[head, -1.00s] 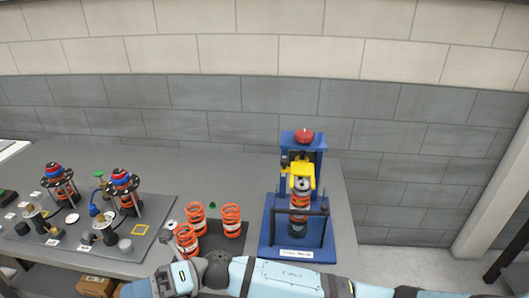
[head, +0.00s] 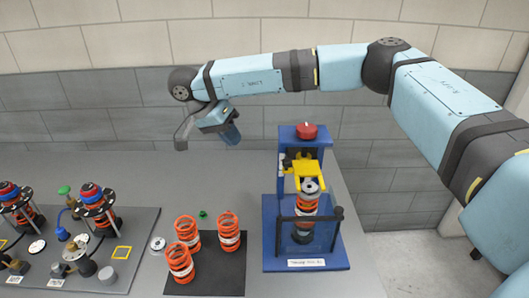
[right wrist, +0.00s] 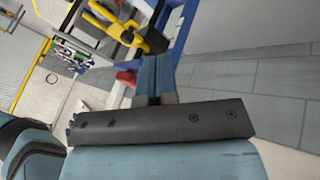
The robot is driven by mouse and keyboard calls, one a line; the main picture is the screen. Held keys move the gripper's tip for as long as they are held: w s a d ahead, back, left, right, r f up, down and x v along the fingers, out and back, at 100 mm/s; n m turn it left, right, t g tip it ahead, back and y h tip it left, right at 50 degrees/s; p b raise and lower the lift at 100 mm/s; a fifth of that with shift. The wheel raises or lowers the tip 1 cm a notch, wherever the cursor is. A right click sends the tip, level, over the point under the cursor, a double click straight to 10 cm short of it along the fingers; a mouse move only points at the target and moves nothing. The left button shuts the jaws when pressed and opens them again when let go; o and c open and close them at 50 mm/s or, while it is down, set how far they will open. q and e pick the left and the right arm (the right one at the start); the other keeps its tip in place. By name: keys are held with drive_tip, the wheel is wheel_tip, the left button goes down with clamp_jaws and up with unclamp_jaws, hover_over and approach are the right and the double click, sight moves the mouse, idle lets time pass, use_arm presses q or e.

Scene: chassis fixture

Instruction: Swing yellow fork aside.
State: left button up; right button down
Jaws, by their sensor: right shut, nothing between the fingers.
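The yellow fork (head: 306,173) sits on the blue press (head: 335,258), below its red knob (head: 307,131). Its prongs point forward, over the top of an orange spring unit (head: 307,204) standing in the press. The fork also shows in the right wrist view (right wrist: 128,30), with the red knob (right wrist: 126,77) near it. My right gripper (head: 233,137) is in the air to the left of the press head, apart from the fork. Its blue fingers (right wrist: 155,68) are shut and empty. My left gripper is not in view.
Several orange springs (head: 228,229) stand on a black mat (head: 225,281) left of the press. A grey board (head: 135,247) with assembled units and small parts lies at the far left. A brick wall stands behind.

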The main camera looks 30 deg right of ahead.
drive_tip(key=s+d+f+p, duration=0.1)
drive_tip(key=s+d+f, duration=0.1)
drive_tip(key=d+f, duration=0.1)
drive_tip(key=s+d+f+h+p, duration=0.1)
drive_tip(key=s+d+f, duration=0.1)
drive_tip(key=d, duration=0.4)
drive_tip(key=shift+s+d+f+p, duration=0.2)
drive_tip(key=shift+s+f+p, duration=0.2)
drive_tip(key=shift+f, duration=0.25)
